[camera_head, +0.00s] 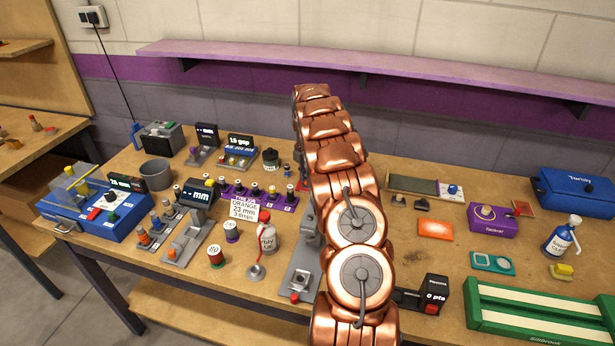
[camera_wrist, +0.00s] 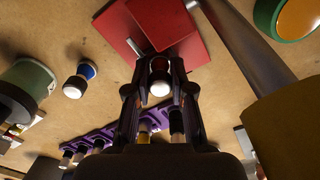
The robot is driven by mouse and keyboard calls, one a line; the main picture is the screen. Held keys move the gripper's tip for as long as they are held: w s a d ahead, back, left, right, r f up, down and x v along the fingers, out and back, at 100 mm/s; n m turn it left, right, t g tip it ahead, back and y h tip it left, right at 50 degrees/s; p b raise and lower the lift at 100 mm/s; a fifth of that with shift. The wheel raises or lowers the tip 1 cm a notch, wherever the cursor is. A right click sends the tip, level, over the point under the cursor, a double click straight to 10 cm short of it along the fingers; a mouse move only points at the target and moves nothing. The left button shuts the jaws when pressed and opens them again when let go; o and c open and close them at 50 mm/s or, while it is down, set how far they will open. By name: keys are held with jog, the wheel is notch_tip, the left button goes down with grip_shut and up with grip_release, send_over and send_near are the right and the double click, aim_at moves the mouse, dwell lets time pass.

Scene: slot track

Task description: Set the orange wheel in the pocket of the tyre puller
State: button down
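In the wrist view my gripper (camera_wrist: 159,78) has its fingers closed in around a small white-ended piece (camera_wrist: 160,89) with a dark reddish part. Its colour is too shaded to confirm as the orange wheel. A red block (camera_wrist: 150,22) with a short silver pin lies just beyond the fingertips. In the head view my arm hides the gripper. A grey fixture with a red knob (camera_head: 295,297) stands left of my arm; I cannot tell which device is the tyre puller.
A purple rack (camera_head: 283,202) with several pegs stands left of my arm and shows in the wrist view (camera_wrist: 110,137). A blue-banded piece (camera_wrist: 80,80) stands apart. A white bottle (camera_head: 267,235), a green rack (camera_head: 540,312) and a purple box (camera_head: 492,221) crowd the bench.

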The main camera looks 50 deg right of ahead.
jog(key=c, duration=0.9)
grip_release()
jog(key=shift+c, duration=0.2)
notch_tip(320, 180, up, 12)
